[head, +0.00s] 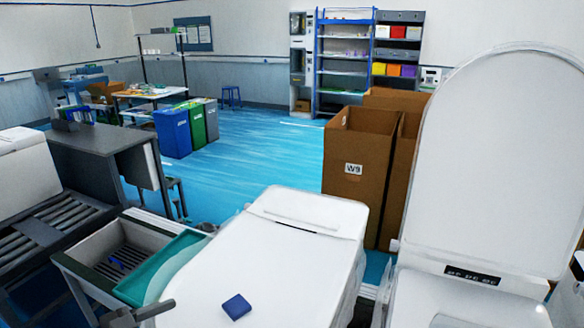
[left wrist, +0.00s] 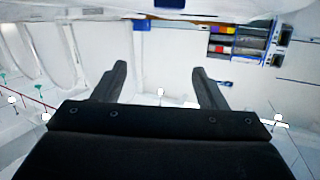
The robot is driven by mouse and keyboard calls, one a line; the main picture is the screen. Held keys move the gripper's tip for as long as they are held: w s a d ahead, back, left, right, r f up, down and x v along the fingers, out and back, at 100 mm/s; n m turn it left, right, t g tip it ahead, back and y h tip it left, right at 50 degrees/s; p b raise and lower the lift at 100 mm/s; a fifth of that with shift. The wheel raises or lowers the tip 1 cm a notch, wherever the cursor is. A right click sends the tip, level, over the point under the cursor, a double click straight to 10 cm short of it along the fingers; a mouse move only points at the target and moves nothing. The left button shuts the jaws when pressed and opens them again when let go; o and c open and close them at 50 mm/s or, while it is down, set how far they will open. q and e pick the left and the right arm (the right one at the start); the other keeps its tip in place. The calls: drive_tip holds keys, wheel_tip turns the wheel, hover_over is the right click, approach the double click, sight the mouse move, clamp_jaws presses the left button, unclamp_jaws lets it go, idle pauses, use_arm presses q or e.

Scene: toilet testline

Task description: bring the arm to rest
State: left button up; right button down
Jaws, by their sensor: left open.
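My left gripper (head: 138,312) shows at the bottom edge of the head view, left of centre, with most of its arm out of the frame. It is beside the near left edge of a white closed toilet (head: 262,255). In the left wrist view the same gripper (left wrist: 158,72) has its two dark fingers spread apart with nothing between them. My right gripper is in neither view.
A small blue block (head: 237,307) lies on the white toilet. A toilet with a raised lid (head: 490,160) stands at the right. A grey bin with a teal edge (head: 170,268) is near my left gripper. Cardboard boxes (head: 358,150) stand behind. Blue floor (head: 255,160) is clear beyond.

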use_arm(q)
drive_tip(key=s+a+r+n+t+y, duration=0.1)
drive_tip(key=a+r+n+t+y, duration=0.6)
drive_tip(key=t, duration=0.3)
drive_tip(key=s+a+f+n+g+y, duration=0.4)
drive_tip(key=a+f+n+g+y, duration=0.25)
drive_tip(key=f+y, duration=0.35)
drive_tip(key=s+d+f+m+g+h, duration=0.2)
drive_tip(key=s+d+f+g, duration=0.2)
drive_tip(key=s+f+g, duration=0.3)
drive_tip(key=s+d+f+m+g+h, duration=0.2)
drive_tip(key=s+d+f+g+h, duration=0.15)
drive_tip(key=s+f, duration=0.5)
wheel_tip(320, 180, down, 26)
drive_tip(key=a+g+b, duration=0.1)
drive_tip(key=g+b, duration=0.1)
drive_tip(key=s+d+f+g+b, duration=0.1)
drive_tip(key=s+f+b, duration=0.1)
drive_tip(key=s+f, duration=1.3)
wheel_tip(320, 180, down, 3)
drive_tip(key=shift+s+f, duration=0.1)
drive_tip(key=shift+s, duration=0.1)
